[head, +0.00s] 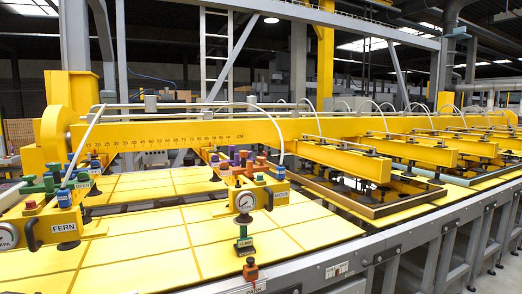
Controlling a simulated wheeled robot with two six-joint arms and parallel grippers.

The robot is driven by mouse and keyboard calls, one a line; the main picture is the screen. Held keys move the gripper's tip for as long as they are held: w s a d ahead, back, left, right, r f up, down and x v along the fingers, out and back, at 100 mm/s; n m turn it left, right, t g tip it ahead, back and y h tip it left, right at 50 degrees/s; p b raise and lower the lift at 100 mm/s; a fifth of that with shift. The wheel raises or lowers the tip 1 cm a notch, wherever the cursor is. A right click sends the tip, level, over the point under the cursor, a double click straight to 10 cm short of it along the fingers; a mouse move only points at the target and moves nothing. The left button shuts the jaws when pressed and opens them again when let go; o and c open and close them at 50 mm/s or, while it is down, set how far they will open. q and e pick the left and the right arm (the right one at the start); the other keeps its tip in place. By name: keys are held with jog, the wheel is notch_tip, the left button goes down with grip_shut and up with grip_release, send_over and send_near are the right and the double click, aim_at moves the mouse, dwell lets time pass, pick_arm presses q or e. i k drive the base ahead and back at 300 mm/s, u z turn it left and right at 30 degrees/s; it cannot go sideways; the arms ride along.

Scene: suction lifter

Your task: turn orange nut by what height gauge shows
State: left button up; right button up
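Neither gripper shows in the head view. A small orange piece (250,262) sits on a dark stand by the front rail, above a label partly cut off by the lower edge. A green stepped piece (244,243) with a small label stands just behind it; I cannot tell whether it is the height gauge. A round dial (244,201) is on the nearer yellow suction unit (272,192), which carries several coloured knobs, some orange. I cannot tell which orange piece is the nut. The dial needle and small labels are too small to read.
A long yellow beam (230,136) with a printed scale spans the table. Another yellow unit (62,225) labelled FERN stands at left, beside a partly cut-off dial (8,236). Yellow panels (150,262) cover the table, and a grey rail (400,240) edges it. Hoses hang above.

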aim_at(243, 154)
jog(key=z, duration=0.45)
jog(key=i, duration=1.25)
jog(key=u, duration=0.4)
